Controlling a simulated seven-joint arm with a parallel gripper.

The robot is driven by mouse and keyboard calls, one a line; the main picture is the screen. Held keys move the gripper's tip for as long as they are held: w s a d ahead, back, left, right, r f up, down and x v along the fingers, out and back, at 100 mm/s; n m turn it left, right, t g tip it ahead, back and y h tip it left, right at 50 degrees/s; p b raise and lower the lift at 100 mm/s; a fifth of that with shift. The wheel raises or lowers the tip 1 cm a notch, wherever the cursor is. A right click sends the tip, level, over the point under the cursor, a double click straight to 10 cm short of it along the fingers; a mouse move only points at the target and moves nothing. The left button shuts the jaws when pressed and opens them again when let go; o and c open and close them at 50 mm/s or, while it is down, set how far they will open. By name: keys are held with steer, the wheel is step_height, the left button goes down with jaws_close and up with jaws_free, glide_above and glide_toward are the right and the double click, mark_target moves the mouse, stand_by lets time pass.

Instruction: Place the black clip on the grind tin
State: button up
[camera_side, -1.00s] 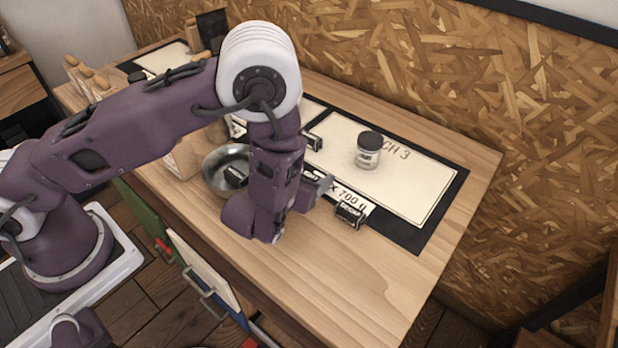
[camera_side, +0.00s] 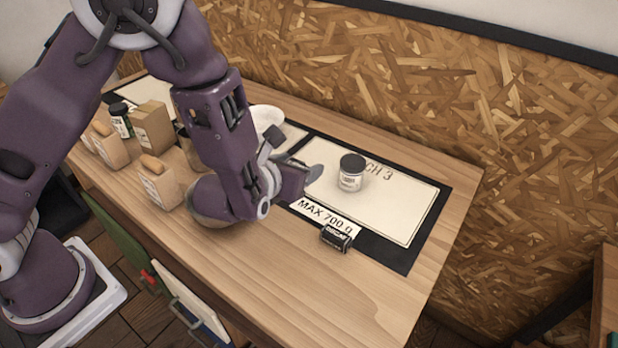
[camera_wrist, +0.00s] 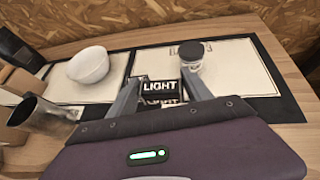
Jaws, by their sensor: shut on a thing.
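My gripper (camera_wrist: 160,92) is shut on a small black clip marked LIGHT (camera_wrist: 160,85), held between its two fingers. More white lettering shows just below that label; I cannot tell whether it is on the same clip. In the side view my gripper (camera_side: 308,176) is over the board's left part, and the held clip is hidden. Another black clip (camera_side: 338,237) lies at the front edge of the board. An open metal tin (camera_wrist: 42,116) is at left in the wrist view, apart from my gripper; I take it as the grind tin, but no label shows.
A black-lidded jar (camera_side: 351,173) stands on the pale board panel (camera_side: 398,205), close beyond my gripper's right finger. A white bowl (camera_wrist: 88,66) is behind left. Several paper bags (camera_side: 160,182) stand left on the counter. The counter's right front (camera_side: 375,285) is clear.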

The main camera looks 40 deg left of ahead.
steer(key=m+h, duration=0.2)
glide_toward(353, 161)
steer(key=shift+w+a+r, duration=0.25)
steer(key=shift+a+r, duration=0.15)
steer(key=shift+a, duration=0.2)
steer(key=shift+w+a+r, duration=0.25)
steer(key=shift+a+r, duration=0.15)
steer(key=shift+a, duration=0.15)
steer(key=w+r+h, duration=0.1)
steer(key=w+r, duration=0.1)
steer(key=w+d+r+m, duration=0.1)
steer(key=w+r, duration=0.1)
steer(key=w+d+r+m+h, duration=0.1)
steer(key=w+r, duration=0.1)
steer(key=w, duration=0.1)
steer(key=shift+h, duration=0.3)
steer(key=shift+m, duration=0.3)
steer(key=f, duration=0.6)
steer(key=w+f, duration=0.1)
steer(key=f, duration=0.2)
steer(key=shift+d+f, duration=0.1)
steer(key=o, duration=1.3)
steer(key=shift+f, duration=0.1)
